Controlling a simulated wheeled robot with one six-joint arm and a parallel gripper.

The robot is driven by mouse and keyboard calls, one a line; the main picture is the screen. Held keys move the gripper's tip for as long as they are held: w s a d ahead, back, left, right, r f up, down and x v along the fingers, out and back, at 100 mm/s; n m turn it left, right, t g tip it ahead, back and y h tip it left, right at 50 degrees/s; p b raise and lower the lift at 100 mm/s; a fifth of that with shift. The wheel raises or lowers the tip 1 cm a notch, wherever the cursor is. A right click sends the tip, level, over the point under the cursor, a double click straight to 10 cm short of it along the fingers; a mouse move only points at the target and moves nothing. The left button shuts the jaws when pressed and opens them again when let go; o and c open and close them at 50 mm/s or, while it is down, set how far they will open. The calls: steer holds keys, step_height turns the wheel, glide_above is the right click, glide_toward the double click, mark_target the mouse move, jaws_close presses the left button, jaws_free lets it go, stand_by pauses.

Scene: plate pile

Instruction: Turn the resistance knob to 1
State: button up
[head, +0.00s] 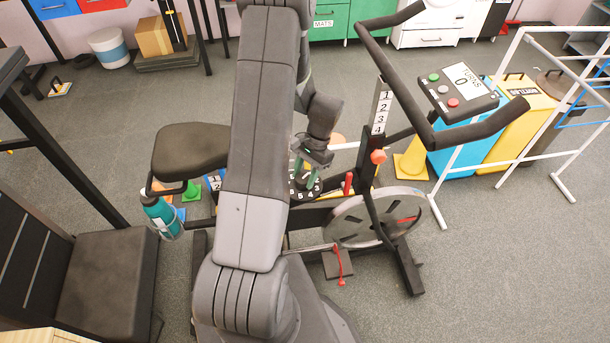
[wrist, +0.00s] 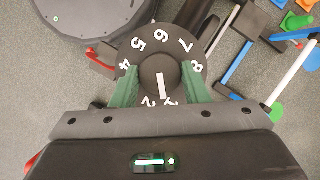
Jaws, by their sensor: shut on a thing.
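The resistance knob (wrist: 157,68) is a dark round cap with a white pointer bar, in the middle of a black dial (wrist: 150,27) with white numbers. The pointer runs down in the wrist view, toward the partly hidden low numbers; it seems near the 1, with the 2 just left of it. My gripper (wrist: 159,78) is shut on the knob, one green finger on each side. The fingers cover part of the dial ring. In the head view my gripper (head: 304,172) reaches down to the dial (head: 312,187) on the bike frame.
The exercise bike has a black seat (head: 188,150), a handlebar (head: 450,135), a console (head: 457,90) and a grey flywheel (head: 350,222). A red lever (head: 348,184) stands close right of the dial. A teal bottle (head: 161,218) hangs at the left. A white rack (head: 500,150) stands right.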

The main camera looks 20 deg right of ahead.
steer(key=shift+n, duration=0.9)
steer(key=shift+g, duration=0.3)
steer(key=o, duration=1)
steer(key=shift+w+r, duration=0.1)
steer(key=shift+r, duration=0.05)
steer(key=v, duration=1.3)
steer(key=shift+a+r, duration=0.1)
steer(key=shift+r, duration=0.25)
steer(key=shift+f, duration=0.15)
steer(key=x, duration=1.3)
steer(key=shift+f, duration=0.35)
